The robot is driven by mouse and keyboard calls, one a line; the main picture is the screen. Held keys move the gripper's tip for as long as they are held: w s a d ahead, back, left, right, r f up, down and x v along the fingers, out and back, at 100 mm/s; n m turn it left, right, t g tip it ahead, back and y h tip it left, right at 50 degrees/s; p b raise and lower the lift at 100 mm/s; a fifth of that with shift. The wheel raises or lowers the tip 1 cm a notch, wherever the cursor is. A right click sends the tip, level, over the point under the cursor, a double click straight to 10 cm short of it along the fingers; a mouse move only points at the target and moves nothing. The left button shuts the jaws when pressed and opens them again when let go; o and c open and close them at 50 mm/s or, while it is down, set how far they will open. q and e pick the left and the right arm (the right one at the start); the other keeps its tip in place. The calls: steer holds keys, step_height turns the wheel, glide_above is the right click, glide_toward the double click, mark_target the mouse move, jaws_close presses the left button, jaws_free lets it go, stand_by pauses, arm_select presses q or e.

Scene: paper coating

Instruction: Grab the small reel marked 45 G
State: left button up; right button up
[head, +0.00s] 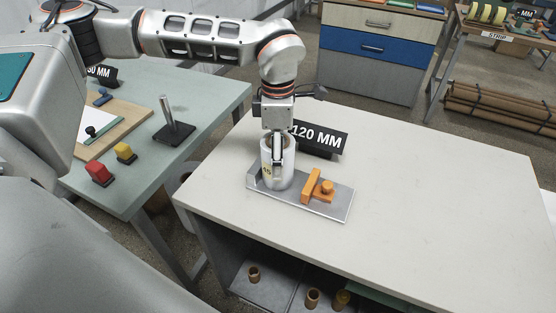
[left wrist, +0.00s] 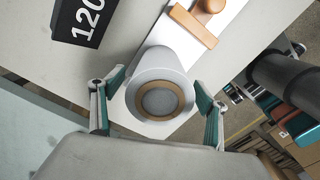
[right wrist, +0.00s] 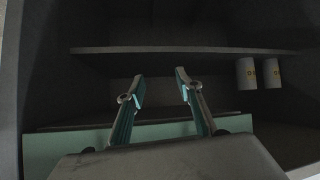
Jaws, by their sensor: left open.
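A white reel (head: 290,168) with a yellow mark stands upright on a grey plate (head: 325,208) on the pale table; the mark is too small to read surely. My left gripper (head: 277,158) comes down over it from above. In the left wrist view the reel (left wrist: 160,65) shows end-on, with a brown core ring, between the spread fingers of the left gripper (left wrist: 158,82). The fingers look apart from it. My right gripper (right wrist: 159,76) is open and empty in a dark shelf space. Two white reels (right wrist: 246,74) with yellow marks stand to its right.
An orange clamp block (head: 318,188) sits on the plate beside the reel. A black "120 MM" sign (head: 320,138) stands behind. The right part of the table is clear. A green table (head: 200,125) stands at left.

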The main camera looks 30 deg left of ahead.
arm_select(q)
steer(key=shift+f, duration=0.6)
steer(key=c, duration=1.4)
steer(key=shift+c, duration=0.2)
steer(key=shift+r, duration=0.15)
